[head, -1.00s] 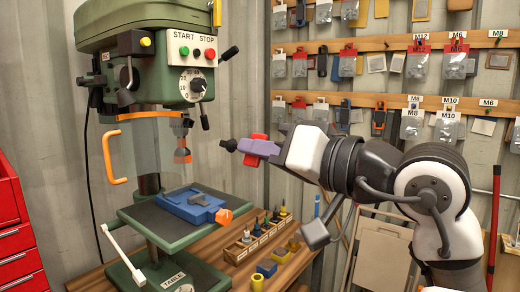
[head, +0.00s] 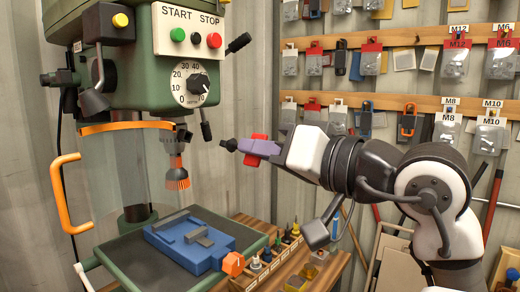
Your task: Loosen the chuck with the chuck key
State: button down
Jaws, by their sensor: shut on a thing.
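The drill press (head: 150,60) stands at the left, with its START and STOP buttons and depth dial facing me. Its chuck (head: 177,178), grey above with an orange toothed lower part, hangs below the head beside the clear guard (head: 115,180). My gripper (head: 262,148), with purple fingers, is shut on the chuck key. The key's red handle (head: 258,138) sticks out above and below the fingers. Its dark head (head: 228,145) points left toward the chuck, clearly apart from it in the picture and slightly higher. The fingers partly hide the key.
A blue vise (head: 190,245) with an orange knob sits on the press table below the chuck. The guard's orange handle (head: 65,195) is at far left. A wooden rack (head: 278,262) of small tools stands right of the table. Hanging packets fill the back wall.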

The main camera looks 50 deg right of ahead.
aim_at(232, 144)
jog(key=shift+w+a+r+p, duration=0.15)
jog(key=shift+w+p, duration=0.2)
jog(key=shift+w, duration=0.4)
jog(key=w+p, duration=0.1)
jog(key=w, duration=0.3)
jog(key=shift+w+a, duration=0.1)
jog(key=shift+a, duration=0.05)
jog(key=shift+w+b, duration=0.3)
jog(key=shift+w, duration=0.7)
jog(key=shift+w+f+b, duration=0.15)
jog(key=shift+f+b, duration=0.05)
jog(key=shift+b, duration=0.55)
jog(key=shift+w+a+b, duration=0.1)
jog(key=shift+w+b, duration=0.75)
jog(key=shift+b, duration=0.1)
dwell(1.2)
jog(key=shift+n+b, duration=0.75)
jog(key=shift+n, duration=0.75)
